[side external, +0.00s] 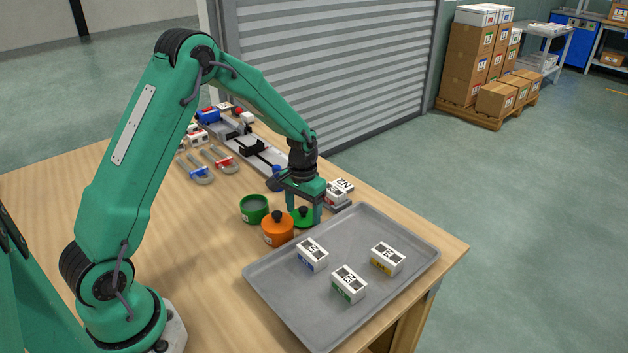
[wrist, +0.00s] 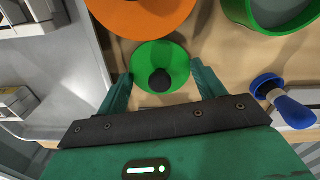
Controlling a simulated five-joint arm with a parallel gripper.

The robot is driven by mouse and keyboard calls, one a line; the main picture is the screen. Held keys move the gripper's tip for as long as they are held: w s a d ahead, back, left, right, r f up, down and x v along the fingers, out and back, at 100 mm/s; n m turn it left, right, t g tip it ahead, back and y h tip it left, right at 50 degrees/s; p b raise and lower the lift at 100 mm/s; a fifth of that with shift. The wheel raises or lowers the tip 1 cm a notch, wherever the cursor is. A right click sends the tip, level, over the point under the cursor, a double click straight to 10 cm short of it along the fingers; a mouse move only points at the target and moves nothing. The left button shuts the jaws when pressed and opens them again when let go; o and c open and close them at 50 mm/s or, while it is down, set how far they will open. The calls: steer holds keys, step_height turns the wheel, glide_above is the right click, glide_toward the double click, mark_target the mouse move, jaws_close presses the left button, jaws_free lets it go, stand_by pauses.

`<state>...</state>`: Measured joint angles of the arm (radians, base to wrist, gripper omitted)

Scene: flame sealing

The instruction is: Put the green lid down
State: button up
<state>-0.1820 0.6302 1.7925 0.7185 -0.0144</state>
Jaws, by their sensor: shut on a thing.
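The green lid (side external: 302,222) is a round disc with a black knob, behind the orange pot and beside the tray in the side view. My gripper (side external: 305,214) points down and is shut on it.
An orange pot (side external: 277,229) with its lid on stands close to the green lid. A grey tray (side external: 308,327) holds three labelled boxes. A blue-handled tool (wrist: 290,100) and labelled boxes (side external: 340,190) are near my gripper. Clamps (side external: 218,160) lie further back. The left table area is clear.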

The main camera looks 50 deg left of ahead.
mark_target(303, 208)
steer(key=shift+f, duration=0.1)
steer(key=o, duration=0.9)
steer(key=shift+o, duration=0.2)
step_height(303, 208, up, 12)
stand_by(0.8)
